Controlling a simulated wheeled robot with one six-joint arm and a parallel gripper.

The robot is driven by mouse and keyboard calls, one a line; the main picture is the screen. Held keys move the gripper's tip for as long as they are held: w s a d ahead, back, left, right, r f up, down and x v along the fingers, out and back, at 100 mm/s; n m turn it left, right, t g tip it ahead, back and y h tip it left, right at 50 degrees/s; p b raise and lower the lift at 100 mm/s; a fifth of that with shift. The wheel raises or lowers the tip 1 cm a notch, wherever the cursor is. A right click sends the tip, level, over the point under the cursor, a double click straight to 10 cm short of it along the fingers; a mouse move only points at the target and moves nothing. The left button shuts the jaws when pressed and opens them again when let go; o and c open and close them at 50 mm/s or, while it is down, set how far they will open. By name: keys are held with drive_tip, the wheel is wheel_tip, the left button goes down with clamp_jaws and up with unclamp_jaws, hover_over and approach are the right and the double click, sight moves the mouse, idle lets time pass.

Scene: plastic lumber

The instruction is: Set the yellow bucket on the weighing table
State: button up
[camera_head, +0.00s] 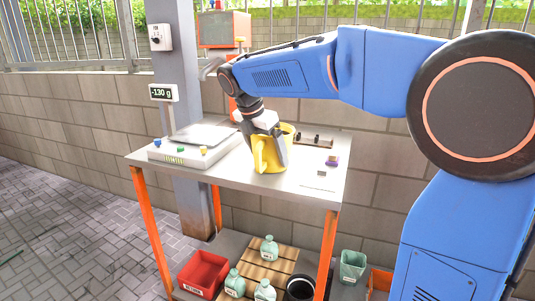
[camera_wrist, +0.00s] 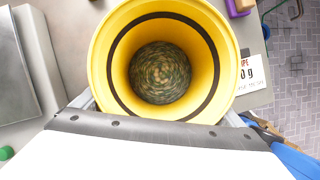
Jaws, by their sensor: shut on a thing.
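My gripper (camera_head: 270,140) is shut on the bucket's wall from above. In the wrist view the bucket (camera_wrist: 105,55) shows from over its open mouth, with a dark ring inside and speckled brown-green contents at the bottom. Its far side is hidden in the head view.
A scale (camera_head: 195,142) with a display (camera_head: 163,93) reading -130 g stands on the table's left. A dark rack (camera_head: 316,140), a purple block (camera_head: 332,160) and a label card (camera_head: 318,181) lie right of the bucket. A red bin (camera_head: 203,274) and green bottles (camera_head: 269,248) are below.

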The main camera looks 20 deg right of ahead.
drive_tip(key=shift+f, duration=0.2)
drive_tip(key=shift+f, duration=0.15)
drive_tip(key=o, duration=1)
drive_tip(key=shift+o, duration=0.2)
drive_tip(key=v, duration=1.2)
drive_tip(key=shift+s, duration=0.1)
